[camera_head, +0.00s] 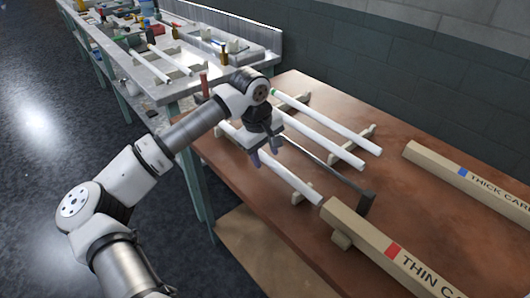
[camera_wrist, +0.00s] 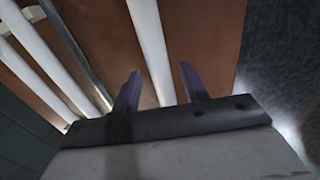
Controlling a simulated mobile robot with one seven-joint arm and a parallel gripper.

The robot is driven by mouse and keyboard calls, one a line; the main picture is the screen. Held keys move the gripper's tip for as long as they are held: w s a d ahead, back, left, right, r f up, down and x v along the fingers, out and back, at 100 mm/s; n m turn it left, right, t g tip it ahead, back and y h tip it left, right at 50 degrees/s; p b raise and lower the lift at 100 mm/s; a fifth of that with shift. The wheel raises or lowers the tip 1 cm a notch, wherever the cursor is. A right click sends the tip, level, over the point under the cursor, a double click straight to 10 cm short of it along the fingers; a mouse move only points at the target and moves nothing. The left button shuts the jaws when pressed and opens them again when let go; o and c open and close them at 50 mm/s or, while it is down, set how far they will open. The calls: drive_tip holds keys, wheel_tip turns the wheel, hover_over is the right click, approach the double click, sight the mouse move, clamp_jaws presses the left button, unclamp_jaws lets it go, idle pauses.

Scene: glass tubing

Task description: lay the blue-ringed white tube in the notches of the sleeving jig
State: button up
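My gripper (camera_head: 266,154) is open over the near white tube (camera_head: 292,181) on the brown table. In the wrist view my gripper (camera_wrist: 160,86) has its two purple fingers apart, one on each side of this tube (camera_wrist: 148,38), with gaps on both sides. The tube slants across the table, resting on low wooden supports. No blue ring shows on it; part is hidden behind my gripper. Two more white tubes lie behind it: a middle one (camera_head: 335,150) and a back one (camera_head: 330,121) with a green ring at its left end. I cannot tell which supports are the sleeving jig.
A dark rod with a block end (camera_head: 364,203) lies between the near and middle tubes. Long boxes marked thin (camera_head: 375,238) and thick (camera_head: 455,173) fill the right side. A cluttered grey bench (camera_head: 150,70) stands at the back left, with white tubes on it.

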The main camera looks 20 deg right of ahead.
drive_tip(key=shift+r, duration=0.1)
drive_tip(key=shift+r+p, duration=0.7)
drive_tip(key=shift+p, duration=0.25)
wheel_tip(320, 180, up, 11)
drive_tip(key=a+b, duration=0.2)
drive_tip(key=shift+s+r, duration=0.2)
drive_tip(key=shift+s, duration=0.2)
drive_tip(key=shift+a, duration=0.1)
